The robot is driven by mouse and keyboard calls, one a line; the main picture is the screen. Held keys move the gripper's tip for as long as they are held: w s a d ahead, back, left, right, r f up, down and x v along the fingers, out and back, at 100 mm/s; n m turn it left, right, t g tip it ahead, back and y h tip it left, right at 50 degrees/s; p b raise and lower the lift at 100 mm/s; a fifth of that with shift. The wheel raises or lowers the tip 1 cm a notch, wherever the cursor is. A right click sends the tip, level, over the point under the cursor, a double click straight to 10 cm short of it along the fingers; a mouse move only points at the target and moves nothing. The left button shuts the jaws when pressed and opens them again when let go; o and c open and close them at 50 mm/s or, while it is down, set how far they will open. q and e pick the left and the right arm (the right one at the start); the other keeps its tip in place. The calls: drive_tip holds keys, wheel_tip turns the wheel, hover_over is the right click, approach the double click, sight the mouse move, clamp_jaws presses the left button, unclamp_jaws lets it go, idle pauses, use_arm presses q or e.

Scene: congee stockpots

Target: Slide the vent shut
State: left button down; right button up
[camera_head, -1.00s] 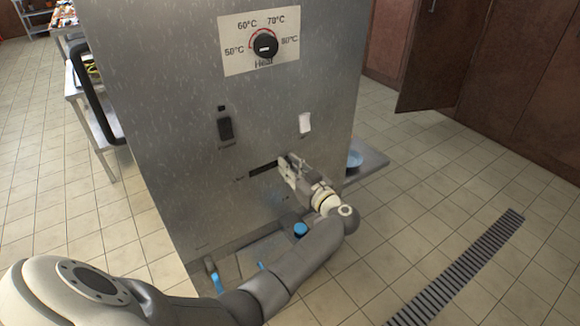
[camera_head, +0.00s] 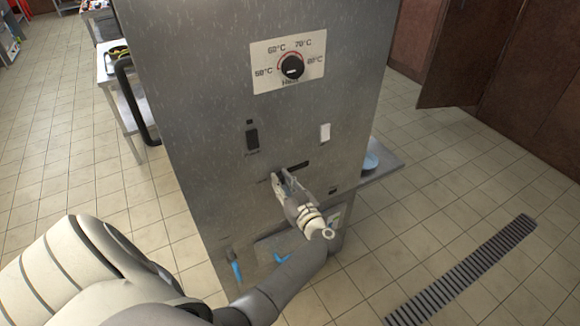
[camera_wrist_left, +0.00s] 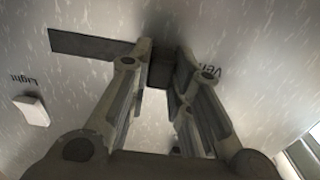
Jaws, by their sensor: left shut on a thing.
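The vent on the steel cabinet front is a dark horizontal slot (camera_head: 297,164) with a small dark slider knob (camera_wrist_left: 160,72). My left gripper (camera_head: 281,177) is at the left end of the slot in the head view, with the open stretch of slot to its right. In the left wrist view its fingers (camera_wrist_left: 160,75) are shut on the knob, close to the "Vent" lettering, and the bare slot (camera_wrist_left: 92,45) runs off to the left. In the head view the gripper hides the knob. My right gripper is not in view.
Above the vent are a black switch (camera_head: 252,139), a white light switch (camera_head: 325,133) and a heat dial (camera_head: 292,67). A black bar handle (camera_head: 137,100) juts from the cabinet's left side. A shelf with a blue plate (camera_head: 370,161) is at the right.

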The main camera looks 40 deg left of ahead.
use_arm(q)
drive_tip(key=shift+s+f, duration=0.15)
drive_tip(key=shift+s, duration=0.05)
drive_tip(key=c, duration=1.3)
unclamp_jaws()
drive_tip(key=shift+s+a, duration=0.1)
drive_tip(key=v, duration=0.7)
drive_tip(key=shift+d, duration=0.3)
